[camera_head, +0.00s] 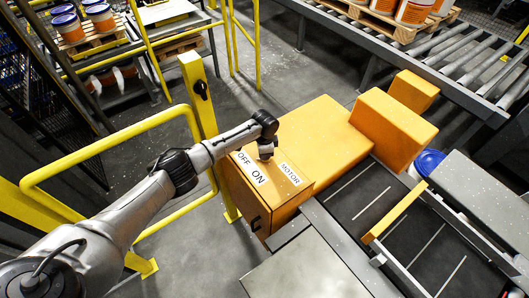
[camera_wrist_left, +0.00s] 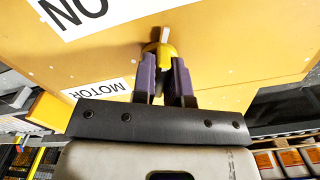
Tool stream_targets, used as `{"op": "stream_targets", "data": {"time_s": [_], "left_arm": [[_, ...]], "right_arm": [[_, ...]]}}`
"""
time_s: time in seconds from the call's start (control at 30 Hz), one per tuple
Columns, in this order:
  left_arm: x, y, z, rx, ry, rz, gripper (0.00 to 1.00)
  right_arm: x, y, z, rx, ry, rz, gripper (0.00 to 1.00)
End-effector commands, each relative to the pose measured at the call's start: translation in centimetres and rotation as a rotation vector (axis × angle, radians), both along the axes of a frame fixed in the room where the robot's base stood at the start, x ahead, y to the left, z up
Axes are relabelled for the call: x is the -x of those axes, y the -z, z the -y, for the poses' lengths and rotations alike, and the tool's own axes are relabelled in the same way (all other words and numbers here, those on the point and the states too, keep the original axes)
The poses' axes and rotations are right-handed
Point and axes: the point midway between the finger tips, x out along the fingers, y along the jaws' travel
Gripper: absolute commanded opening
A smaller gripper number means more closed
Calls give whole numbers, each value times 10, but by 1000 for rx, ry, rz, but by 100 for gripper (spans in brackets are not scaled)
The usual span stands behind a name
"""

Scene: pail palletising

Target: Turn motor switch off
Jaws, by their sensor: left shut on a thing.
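The yellow motor box (camera_head: 318,128) stands in the middle of the head view. Its top carries a white label (camera_head: 249,168) reading OFF and ON, and a MOTOR label (camera_head: 290,174). My left gripper (camera_head: 265,155) is down at the box top, beside these labels. In the left wrist view, its two purple fingers (camera_wrist_left: 164,78) are shut on the motor switch (camera_wrist_left: 164,50), a small yellow knob with a pale tip. In the head view my gripper hides the switch, and I cannot tell which setting it is at. My right gripper is not in view.
A yellow guard rail (camera_head: 107,137) and post (camera_head: 199,95) stand close beside my left arm. A dark conveyor (camera_head: 365,205) runs at the right, with a blue-lidded pail (camera_head: 430,160) beyond it. A roller conveyor (camera_head: 430,50) carries palletised pails at the top right.

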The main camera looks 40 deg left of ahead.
Motion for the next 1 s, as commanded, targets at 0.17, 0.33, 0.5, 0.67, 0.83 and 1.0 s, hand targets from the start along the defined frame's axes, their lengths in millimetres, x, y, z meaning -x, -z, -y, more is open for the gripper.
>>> {"op": "stream_targets", "data": {"time_s": [0.17, 0.33, 0.5, 0.67, 0.83, 1.0], "left_arm": [[0, -1, 0, 1, 86, 0, 0], [-1, -1, 0, 2, 137, 0, 0], [-1, -1, 0, 1, 161, 1, 0], [-1, -1, 0, 1, 168, 1, 0], [-1, -1, 0, 1, 169, 1, 0], [-1, -1, 1, 1, 168, 1, 21]], "right_arm": [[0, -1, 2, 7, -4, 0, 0], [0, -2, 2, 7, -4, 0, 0], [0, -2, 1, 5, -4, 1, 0], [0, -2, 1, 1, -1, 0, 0], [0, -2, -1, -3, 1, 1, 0], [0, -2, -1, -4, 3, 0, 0]]}}
